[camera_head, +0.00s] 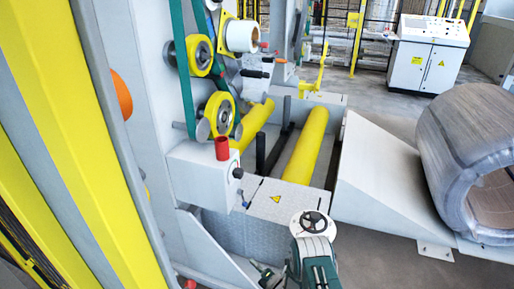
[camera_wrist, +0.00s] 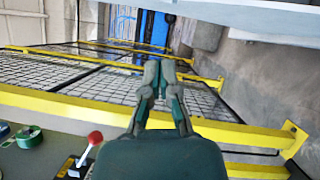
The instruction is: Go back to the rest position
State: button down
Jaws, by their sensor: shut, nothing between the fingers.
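My gripper (camera_wrist: 160,70) shows in the wrist view with its dark green fingers brought together at the tips. Nothing is held between them. The fingers point away over yellow rails and the floor and touch nothing that I can see. In the head view my white and green arm is at the bottom centre, in front of the wrapping machine (camera_head: 205,172). The gripper is hard to make out there, low in the picture.
Yellow rollers (camera_head: 306,146) lie in the machine beside a white ramp (camera_head: 378,180). A wrapped coil (camera_head: 450,150) stands at right. A control cabinet (camera_head: 425,62) is behind.

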jog(key=w+d+r+m+h, duration=0.2)
jog(key=w+r+m+h, duration=0.1)
jog(key=w+r, duration=0.65)
jog(key=d+r+m+h, duration=0.3)
jog(key=r+m, duration=0.1)
jog(key=r, duration=0.5)
jog(key=d+r+m+h, duration=0.3)
jog(key=r, duration=0.7)
jog(key=s+d+r+m+g+h, duration=0.2)
jog(key=s+d+r+m, duration=0.3)
jog(key=s+r, duration=0.45)
jog(key=s+d+r+m+g+h, duration=0.2)
jog(key=s+d+r+m+h, duration=0.1)
jog(key=s+r+m, duration=0.55)
jog(key=s+r+m+g, duration=0.1)
jog(key=s+m+g, duration=0.2)
jog(key=s, duration=2.1)
jog(key=m, duration=0.3)
jog(key=shift+s+d+g+y, duration=0.2)
jog(key=shift+s+g+y, duration=0.1)
jog(key=shift+g, duration=0.1)
jog(key=shift+r, duration=0.1)
